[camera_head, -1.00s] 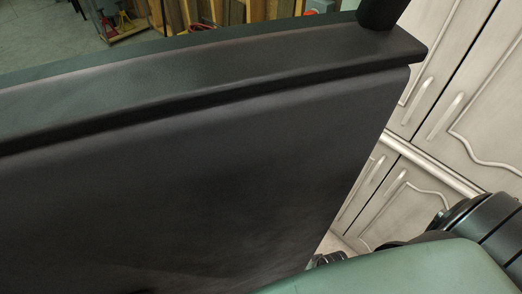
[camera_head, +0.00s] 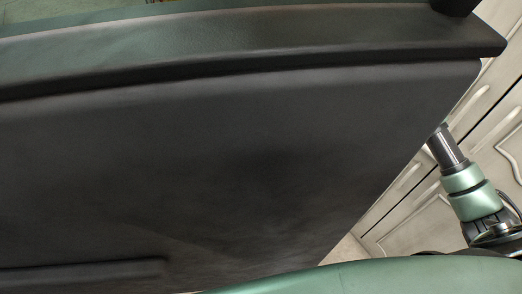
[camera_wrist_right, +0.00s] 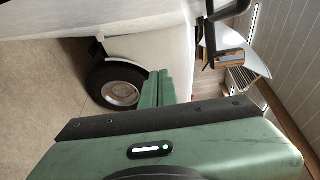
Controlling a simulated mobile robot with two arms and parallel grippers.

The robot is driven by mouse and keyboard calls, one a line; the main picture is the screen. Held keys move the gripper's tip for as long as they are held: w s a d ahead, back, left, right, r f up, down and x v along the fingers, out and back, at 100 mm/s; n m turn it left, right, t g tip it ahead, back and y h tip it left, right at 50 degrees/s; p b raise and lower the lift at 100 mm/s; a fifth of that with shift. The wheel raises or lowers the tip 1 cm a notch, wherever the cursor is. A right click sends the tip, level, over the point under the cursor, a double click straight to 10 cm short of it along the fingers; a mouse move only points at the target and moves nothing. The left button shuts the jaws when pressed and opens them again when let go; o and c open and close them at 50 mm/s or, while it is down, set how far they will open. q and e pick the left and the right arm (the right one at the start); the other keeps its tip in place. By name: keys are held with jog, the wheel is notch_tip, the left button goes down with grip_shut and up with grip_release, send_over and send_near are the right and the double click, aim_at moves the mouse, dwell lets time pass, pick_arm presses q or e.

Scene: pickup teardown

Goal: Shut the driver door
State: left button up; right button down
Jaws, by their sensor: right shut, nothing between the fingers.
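The dark inner panel of the driver door (camera_head: 230,150) fills most of the head view. Its padded top ledge (camera_head: 250,45) runs across the top, and its free edge slants down at the right. My right arm stands just beyond that edge, with its far end close to the door; I cannot tell whether it touches. In the right wrist view my right gripper (camera_wrist_right: 160,76) has its green fingers together with nothing between them. White bodywork with a dark-tyred wheel (camera_wrist_right: 118,86) lies beyond the fingertips. The door's latch side and frame are hidden. My left gripper is out of view.
Pale cabinets with handles (camera_head: 405,215) stand behind the door's edge at the right, close to my right arm. In the right wrist view bare floor (camera_wrist_right: 40,95) is open at the left, and a slatted wall (camera_wrist_right: 290,50) rises at the right.

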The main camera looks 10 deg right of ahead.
jog(key=s+a+r+n+g+p, duration=0.2)
jog(key=s+a+r+p, duration=0.2)
jog(key=s+a, duration=0.5)
jog(key=shift+a+g, duration=0.3)
jog(key=shift+a, duration=0.5)
jog(key=shift+s, duration=0.1)
